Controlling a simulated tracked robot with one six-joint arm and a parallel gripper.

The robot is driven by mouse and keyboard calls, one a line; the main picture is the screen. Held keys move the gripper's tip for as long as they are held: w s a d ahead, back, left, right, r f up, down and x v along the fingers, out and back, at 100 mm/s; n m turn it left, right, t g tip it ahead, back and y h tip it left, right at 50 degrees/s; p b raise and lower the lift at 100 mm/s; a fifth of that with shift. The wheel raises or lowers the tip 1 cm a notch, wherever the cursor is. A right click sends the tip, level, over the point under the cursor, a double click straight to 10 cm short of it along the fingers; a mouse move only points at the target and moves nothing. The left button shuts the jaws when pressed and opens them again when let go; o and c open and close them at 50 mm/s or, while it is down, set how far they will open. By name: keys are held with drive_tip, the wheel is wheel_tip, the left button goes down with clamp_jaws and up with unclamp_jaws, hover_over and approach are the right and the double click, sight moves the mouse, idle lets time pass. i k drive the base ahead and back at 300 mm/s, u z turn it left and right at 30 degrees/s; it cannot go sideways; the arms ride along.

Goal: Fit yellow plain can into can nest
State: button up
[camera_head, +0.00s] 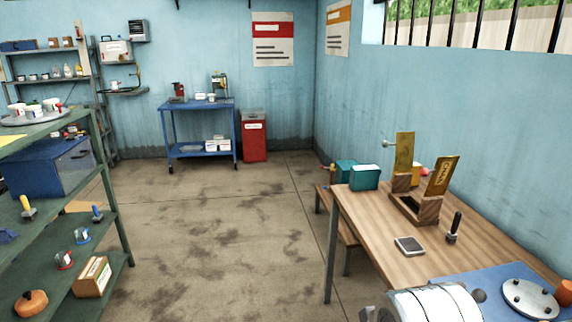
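I cannot pick out the yellow plain can with certainty. A yellow-orange object (415,173) shows partly behind the wooden stand on the table. The wooden stand (428,216) has a dark opening in its low frame; I cannot tell whether it is the can nest. Two yellow upright pieces rise from it: a plain-looking one (404,152) at the back left, and a tilted one with dark marking (442,175) at the right. My gripper is not in view.
The wooden table (385,232) also holds teal boxes (364,178), a dark-topped flat square (409,245), a black-handled tool (454,226) and a round metal plate (529,299) on a blue surface. A white cylindrical shape (432,304) fills the bottom edge. Green shelving (118,205) stands left; the middle floor is clear.

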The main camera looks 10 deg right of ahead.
sight(424, 212)
drive_tip(key=u, duration=0.3)
drive_tip(key=i, duration=2.15)
drive_tip(key=z, duration=0.55)
drive_tip(key=i, duration=0.7)
drive_tip(key=z, duration=0.8)
drive_tip(key=i, duration=0.5)
drive_tip(key=z, duration=0.25)
